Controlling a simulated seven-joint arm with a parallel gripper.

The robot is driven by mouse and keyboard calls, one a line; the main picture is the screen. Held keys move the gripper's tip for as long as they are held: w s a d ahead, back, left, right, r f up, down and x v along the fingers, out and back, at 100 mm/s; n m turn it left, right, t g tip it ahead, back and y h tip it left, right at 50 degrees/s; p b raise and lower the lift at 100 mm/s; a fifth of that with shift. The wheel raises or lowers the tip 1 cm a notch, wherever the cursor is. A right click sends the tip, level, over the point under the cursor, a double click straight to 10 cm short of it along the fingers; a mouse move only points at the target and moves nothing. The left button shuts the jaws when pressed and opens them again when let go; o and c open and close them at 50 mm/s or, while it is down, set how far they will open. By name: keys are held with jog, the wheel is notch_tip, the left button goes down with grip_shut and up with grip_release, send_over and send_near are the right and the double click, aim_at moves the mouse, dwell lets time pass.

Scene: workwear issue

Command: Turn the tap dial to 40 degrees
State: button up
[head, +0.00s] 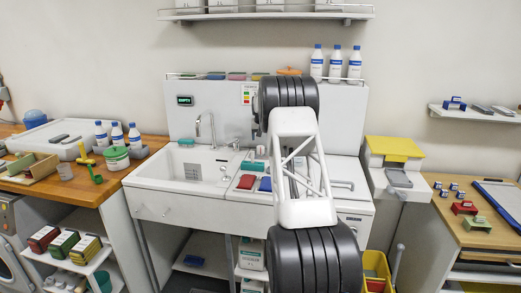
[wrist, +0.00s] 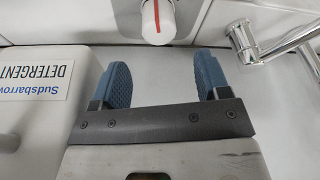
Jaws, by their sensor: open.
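The tap dial (wrist: 158,20) is a white knob with a red stripe along it, at the top middle of the wrist view and cut off by the edge. My gripper (wrist: 163,68) is open and empty, with its two blue fingers apart. The dial lies ahead of the fingertips, roughly between them sideways, and nothing touches it. I cannot read its angle. A chrome tap pipe (wrist: 272,48) is right of the dial. In the head view my arm covers the gripper, and I cannot make out the dial there.
A white detergent bottle (wrist: 45,95) stands close left of my gripper. A dark display (head: 184,100) and a coloured label (head: 248,94) are on the back panel. Bottles (head: 335,62) stand on its ledge.

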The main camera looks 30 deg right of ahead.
aim_at(261, 148)
jog(key=shift+w+d+f+m+g+y, duration=0.1)
jog(key=shift+w+d+m+g+y, duration=0.1)
jog(key=shift+w+m+g+y, duration=0.5)
jog(key=shift+m+g, duration=0.6)
jog(key=shift+g, duration=0.1)
jog(key=shift+d+f, duration=0.15)
jog(key=shift+f, duration=3.7)
jog(key=c, duration=0.9)
